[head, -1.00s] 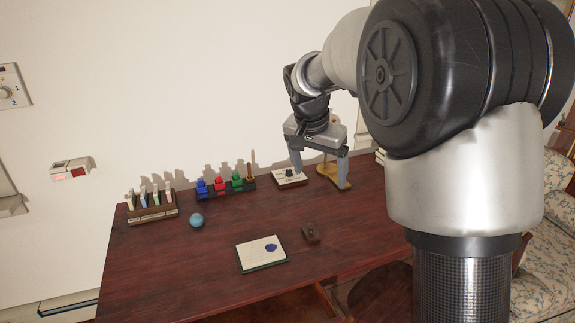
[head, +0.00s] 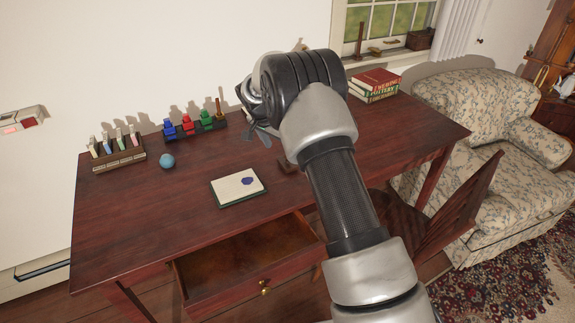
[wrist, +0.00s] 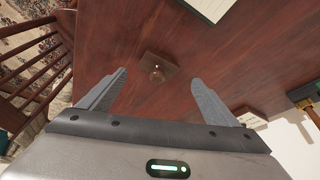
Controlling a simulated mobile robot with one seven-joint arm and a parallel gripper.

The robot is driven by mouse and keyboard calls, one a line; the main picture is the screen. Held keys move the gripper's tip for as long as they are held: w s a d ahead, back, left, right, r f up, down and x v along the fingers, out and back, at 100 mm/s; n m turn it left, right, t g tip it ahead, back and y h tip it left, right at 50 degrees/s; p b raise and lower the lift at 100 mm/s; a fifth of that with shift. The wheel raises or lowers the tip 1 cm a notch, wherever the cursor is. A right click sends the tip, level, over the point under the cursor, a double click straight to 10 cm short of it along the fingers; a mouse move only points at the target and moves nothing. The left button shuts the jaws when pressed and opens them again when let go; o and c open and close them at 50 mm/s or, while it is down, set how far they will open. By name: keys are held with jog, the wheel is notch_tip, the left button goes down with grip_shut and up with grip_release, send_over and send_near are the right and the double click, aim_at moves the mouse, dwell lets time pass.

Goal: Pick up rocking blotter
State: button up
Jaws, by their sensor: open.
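The rocking blotter appears to be the small dark brown wooden block with a round knob (wrist: 157,68). It lies on the desk, and in the head view (head: 287,167) it is partly hidden by my arm. My gripper (wrist: 158,77) is open and empty. In the wrist view the blotter shows beyond the fingertips, roughly centred between them and apart from them. In the head view my gripper's fingers (head: 262,137) show only in part, just behind and left of the blotter.
A notepad with a blue ink blot (head: 238,187) lies left of the blotter. A blue ball (head: 167,161), a rack of pale sticks (head: 118,152) and a row of coloured bottles (head: 193,127) stand farther left. A desk drawer (head: 247,253) is open in front. Books (head: 375,84) lie at the back right.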

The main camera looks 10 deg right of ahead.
jog(key=shift+d+b+x, duration=0.2)
jog(key=shift+x, duration=1.5)
jog(key=shift+d+b+x, duration=0.15)
jog(key=shift+b+x, duration=0.05)
jog(key=shift+x, duration=1.55)
jog(key=shift+w+r, duration=0.1)
jog(key=shift+r, duration=0.1)
jog(key=c, duration=1.1)
